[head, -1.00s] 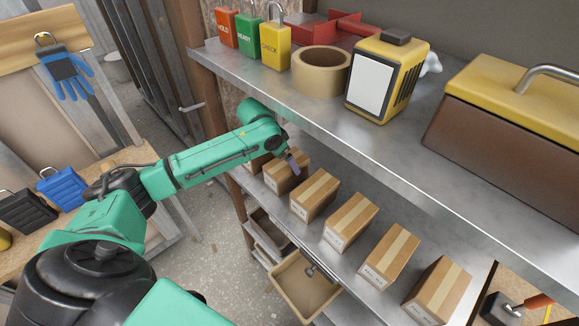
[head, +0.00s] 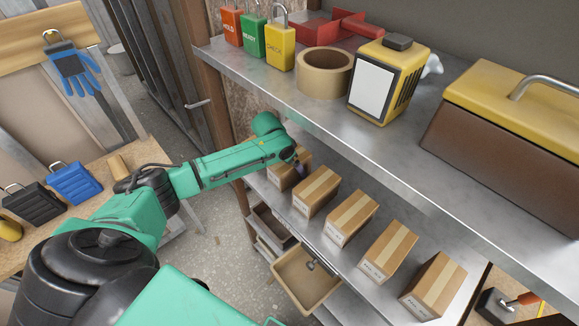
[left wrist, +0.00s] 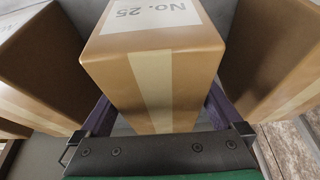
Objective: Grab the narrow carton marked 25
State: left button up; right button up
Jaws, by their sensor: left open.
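The carton marked No. 25 (left wrist: 190,62) fills the middle of the left wrist view, its white label upside down at the top and a pale tape strip down its near face. My left gripper (left wrist: 160,108) is open, with one dark finger along each side of this carton. Contact with its sides cannot be told. In the head view my left gripper (head: 300,160) is over the far end of the lower shelf, beside a carton (head: 283,176) partly hidden by my arm. That carton's label cannot be read there. My right gripper is not in view.
Neighbouring cartons stand close on the left (left wrist: 42,62) and right (left wrist: 275,60) in the left wrist view. Several cartons line the lower shelf (head: 345,262). The upper metal shelf (head: 400,150) overhangs them. An open drawer (head: 300,284) sits below.

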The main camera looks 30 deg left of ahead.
pick_arm(q)
jog(key=c, duration=1.6)
